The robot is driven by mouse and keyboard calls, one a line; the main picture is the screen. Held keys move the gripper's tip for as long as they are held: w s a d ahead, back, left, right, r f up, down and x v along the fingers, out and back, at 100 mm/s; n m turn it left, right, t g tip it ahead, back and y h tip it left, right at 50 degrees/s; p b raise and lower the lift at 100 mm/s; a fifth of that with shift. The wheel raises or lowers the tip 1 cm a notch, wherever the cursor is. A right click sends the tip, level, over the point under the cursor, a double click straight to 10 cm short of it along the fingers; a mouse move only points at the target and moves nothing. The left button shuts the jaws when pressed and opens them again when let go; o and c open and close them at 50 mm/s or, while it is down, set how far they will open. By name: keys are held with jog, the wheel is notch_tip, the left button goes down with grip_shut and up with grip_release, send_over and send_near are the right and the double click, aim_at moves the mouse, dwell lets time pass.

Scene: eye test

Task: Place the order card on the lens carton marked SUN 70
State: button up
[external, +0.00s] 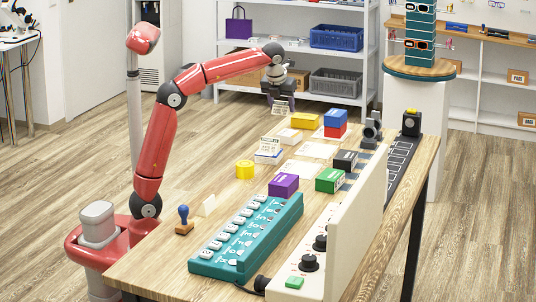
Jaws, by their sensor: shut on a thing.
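My gripper (280,98) is shut on a small pale card (281,108) with dark print and holds it upright above the far left part of the table. The print is too small to read. Several lens cartons lie below and to the right: a white and blue one (268,158) with a similar printed card (270,144) upright on it, a white one (289,136), a yellow one (304,121), a blue one (335,117) on a red one (335,131), a purple one (283,186), a green one (331,180) and a black one (345,160). I cannot read which is marked SUN 70.
A yellow round object (244,170), a blue-handled stamp (184,218) and a teal tray of lenses (232,255) occupy the wooden table (150,262). A tall cream panel (345,235) stands at the right front. White sheets (318,150) lie between cartons.

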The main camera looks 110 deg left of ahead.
aim_at(291, 131)
notch_tip(291, 131, up, 3)
jog(key=shift+w+f, duration=0.15)
jog(key=shift+w+f+b, duration=0.3)
jog(key=shift+w+b, duration=0.3)
jog(key=shift+b, duration=0.05)
jog(key=shift+w+f+b, duration=0.3)
jog(key=shift+w+b, duration=0.3)
notch_tip(291, 131, down, 4)
jog(key=shift+w+r+b, duration=0.15)
jog(key=shift+r+b, duration=0.1)
jog(key=shift+b, duration=0.9)
jog(key=shift+f+b, duration=0.85)
jog(key=shift+f, duration=1.2)
jog(key=shift+f, duration=0.15)
jog(key=o, duration=1)
jog(key=p+v, duration=0.5)
jog(key=v, duration=0.7)
jog(key=shift+r, duration=0.25)
